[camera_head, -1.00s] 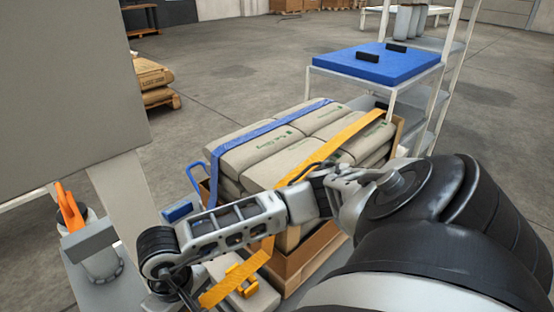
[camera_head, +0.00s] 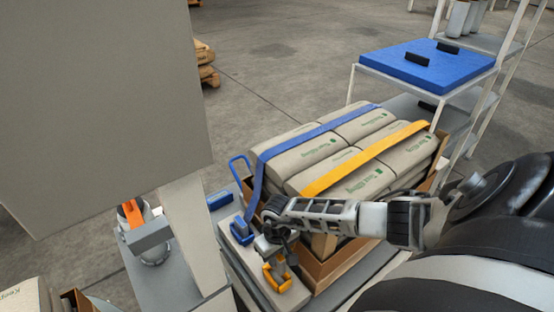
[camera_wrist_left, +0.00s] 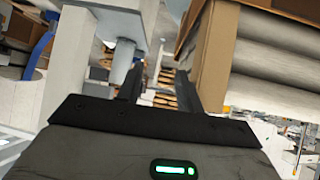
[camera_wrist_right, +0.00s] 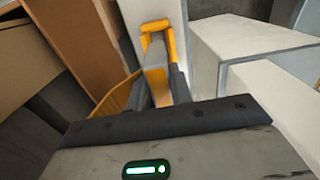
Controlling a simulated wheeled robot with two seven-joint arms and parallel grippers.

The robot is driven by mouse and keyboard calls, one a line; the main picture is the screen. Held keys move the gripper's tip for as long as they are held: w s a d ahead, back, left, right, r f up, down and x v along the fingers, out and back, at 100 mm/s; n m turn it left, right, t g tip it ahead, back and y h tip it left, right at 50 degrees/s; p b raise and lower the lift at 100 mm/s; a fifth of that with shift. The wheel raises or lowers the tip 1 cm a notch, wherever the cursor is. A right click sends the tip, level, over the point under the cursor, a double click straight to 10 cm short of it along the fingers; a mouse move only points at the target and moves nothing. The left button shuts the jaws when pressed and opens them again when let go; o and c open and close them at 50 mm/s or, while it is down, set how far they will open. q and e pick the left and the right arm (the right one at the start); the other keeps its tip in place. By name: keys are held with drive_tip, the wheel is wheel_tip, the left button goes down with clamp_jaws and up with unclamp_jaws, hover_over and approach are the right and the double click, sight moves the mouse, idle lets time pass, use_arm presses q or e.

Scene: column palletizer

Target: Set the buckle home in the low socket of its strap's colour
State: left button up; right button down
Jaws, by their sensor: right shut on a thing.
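A yellow strap (camera_head: 360,160) crosses the grey sacks, and its near end runs down behind my right arm. My right gripper (camera_head: 276,252) is over the yellow low socket (camera_head: 279,279) on a pale block at the pallet's near side. In the right wrist view, its fingers (camera_wrist_right: 160,92) are shut on the buckle (camera_wrist_right: 156,84), whose far end meets the yellow socket frame (camera_wrist_right: 156,28). I cannot tell how deep it sits. A blue socket (camera_head: 241,231) is on the same block. My left gripper (camera_wrist_left: 158,88), seen only in its wrist view, is open and empty.
A blue strap (camera_head: 315,132) also crosses the sacks (camera_head: 345,180). A grey panel and post (camera_head: 190,220) stand left of the pallet. A shelf with a blue top (camera_head: 425,63) stands behind right. In the left wrist view, a cardboard edge (camera_wrist_left: 212,50) is close beside the fingers.

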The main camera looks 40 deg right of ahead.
sight(277, 267)
wheel_tip(277, 267, down, 3)
drive_tip(key=shift+r+b, duration=0.1)
drive_tip(key=shift+b, duration=0.35)
wheel_tip(277, 267, down, 4)
drive_tip(key=b, duration=0.2)
drive_tip(key=shift+b, duration=0.4)
drive_tip(key=shift+w+r, duration=0.1)
drive_tip(key=shift+r, duration=0.1)
drive_tip(key=c, duration=1.5)
unclamp_jaws()
use_arm(q)
drive_tip(key=shift+d+f, duration=0.2)
drive_tip(key=shift+f, duration=0.35)
drive_tip(key=shift+d+f, duration=0.2)
drive_tip(key=shift+f, duration=0.35)
use_arm(e)
drive_tip(key=shift+o, duration=1.2)
